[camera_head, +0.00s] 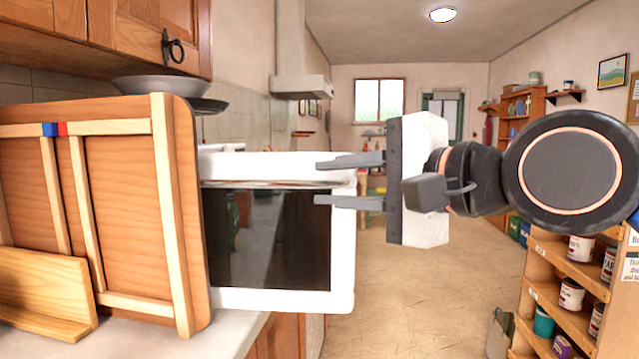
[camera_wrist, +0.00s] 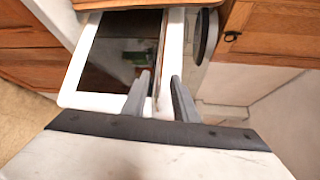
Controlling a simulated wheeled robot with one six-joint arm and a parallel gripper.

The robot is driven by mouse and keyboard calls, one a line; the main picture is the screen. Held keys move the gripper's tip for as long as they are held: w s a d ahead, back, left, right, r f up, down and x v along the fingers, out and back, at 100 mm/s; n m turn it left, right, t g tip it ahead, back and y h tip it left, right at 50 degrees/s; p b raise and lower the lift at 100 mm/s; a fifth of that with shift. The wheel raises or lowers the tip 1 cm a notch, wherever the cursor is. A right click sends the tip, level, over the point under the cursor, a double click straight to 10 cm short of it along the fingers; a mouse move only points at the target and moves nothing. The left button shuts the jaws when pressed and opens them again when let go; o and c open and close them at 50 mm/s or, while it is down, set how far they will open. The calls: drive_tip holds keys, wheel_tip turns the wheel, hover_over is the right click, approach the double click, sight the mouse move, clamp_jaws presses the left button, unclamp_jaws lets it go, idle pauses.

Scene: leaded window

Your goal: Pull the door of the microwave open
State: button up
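The white microwave (camera_head: 262,165) stands on the counter, partly hidden by a wooden board at left. Its door (camera_head: 342,262) has a white frame and dark glass, and no clear gap shows around it. A thin bar-like handle (camera_head: 270,184) runs along the door's upper edge; it also shows in the wrist view (camera_wrist: 161,50). My gripper (camera_head: 322,181) is at the door's upper right corner, with its fingers apart and pointing left. In the wrist view, my gripper (camera_wrist: 160,76) has one finger on each side of the handle's end. I cannot tell if either finger touches it.
The upright wooden board (camera_head: 180,220) and a wooden stand (camera_head: 45,290) occupy the counter (camera_head: 225,335) at left. Wooden cabinets (camera_head: 135,30) hang above. Shelves with cans (camera_head: 560,305) stand at right. The floor (camera_head: 420,300) between is open.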

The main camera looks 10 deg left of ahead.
drive_tip(key=v, duration=1.3)
drive_tip(key=shift+s+d, duration=0.2)
drive_tip(key=w+d+f+n+h, duration=0.2)
drive_tip(key=w+d+f+h, duration=0.15)
drive_tip(key=f, duration=0.45)
drive_tip(key=w+d+f+n+h, duration=0.15)
drive_tip(key=d+f, duration=0.25)
drive_tip(key=f, duration=0.4)
drive_tip(key=w+d+f+n+h, duration=0.1)
drive_tip(key=w+d+f+h, duration=0.25)
drive_tip(key=f, duration=0.55)
drive_tip(key=s+d+f+n+g+h, duration=0.2)
drive_tip(key=s+d+f, duration=0.1)
drive_tip(key=d+f, duration=0.4)
drive_tip(key=s+d+f+n+g+h, duration=0.2)
drive_tip(key=d+f, duration=0.5)
drive_tip(key=f, duration=0.4)
drive_tip(key=shift+s+f+g, duration=0.2)
drive_tip(key=shift+s+g, duration=0.3)
drive_tip(key=shift+s, duration=0.25)
drive_tip(key=shift+n+h, duration=0.25)
